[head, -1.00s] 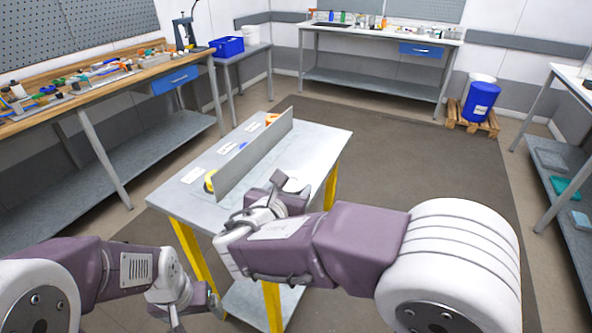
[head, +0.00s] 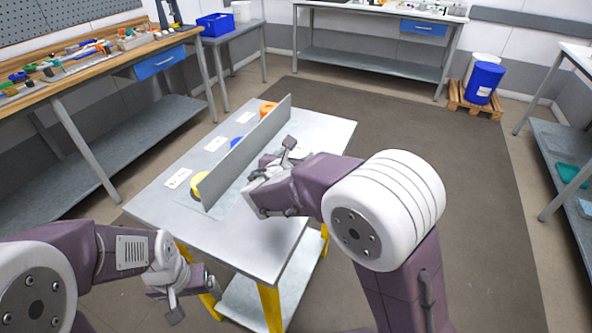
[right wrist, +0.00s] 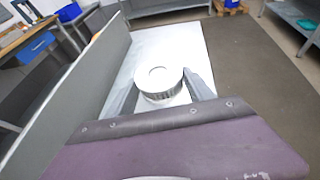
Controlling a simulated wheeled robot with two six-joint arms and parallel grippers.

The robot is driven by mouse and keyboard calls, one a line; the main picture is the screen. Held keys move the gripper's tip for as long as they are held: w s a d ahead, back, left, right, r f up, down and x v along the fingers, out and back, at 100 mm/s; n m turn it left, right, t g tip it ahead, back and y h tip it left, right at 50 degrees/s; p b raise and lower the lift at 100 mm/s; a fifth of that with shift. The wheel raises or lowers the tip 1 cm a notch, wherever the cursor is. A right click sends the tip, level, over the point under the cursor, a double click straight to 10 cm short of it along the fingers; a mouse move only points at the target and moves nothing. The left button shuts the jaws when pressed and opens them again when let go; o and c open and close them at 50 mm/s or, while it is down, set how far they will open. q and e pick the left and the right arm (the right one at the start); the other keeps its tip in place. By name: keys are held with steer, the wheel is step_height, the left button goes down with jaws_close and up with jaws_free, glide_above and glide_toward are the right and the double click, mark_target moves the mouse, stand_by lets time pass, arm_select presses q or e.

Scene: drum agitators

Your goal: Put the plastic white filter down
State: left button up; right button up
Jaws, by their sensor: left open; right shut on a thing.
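The white filter (right wrist: 160,80) is a round, short cylinder with a ribbed side and a white top, held between the fingers of my right gripper (right wrist: 162,90) in the right wrist view. In the head view my right gripper (head: 282,153) is over the far right part of the small grey table (head: 262,240), right of its upright grey panel (head: 240,155). Only a sliver of the filter (head: 303,150) shows past the gripper there. I cannot tell whether its base touches the tabletop. My left gripper (head: 182,299) is open and empty, low in front of the table.
Left of the panel lie yellow (head: 197,184), blue (head: 236,143) and orange (head: 267,108) round things beside white labels (head: 177,178). The tabletop's near right part is clear. A cluttered wooden workbench (head: 120,55) runs along the left. A blue drum (head: 485,82) stands on a pallet at the back right.

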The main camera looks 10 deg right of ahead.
steer(key=shift+w+d+f, duration=0.3)
steer(key=shift+w+f, duration=0.05)
steer(key=shift+w, duration=0.2)
step_height(320, 180, down, 3)
steer(key=shift+f+b, duration=0.15)
steer(key=shift+b, duration=0.55)
steer(key=shift+f, duration=0.4)
steer(key=shift+r, duration=0.1)
steer(key=shift+f, duration=0.2)
steer(key=o, duration=1.3)
steer(key=shift+r, duration=0.1)
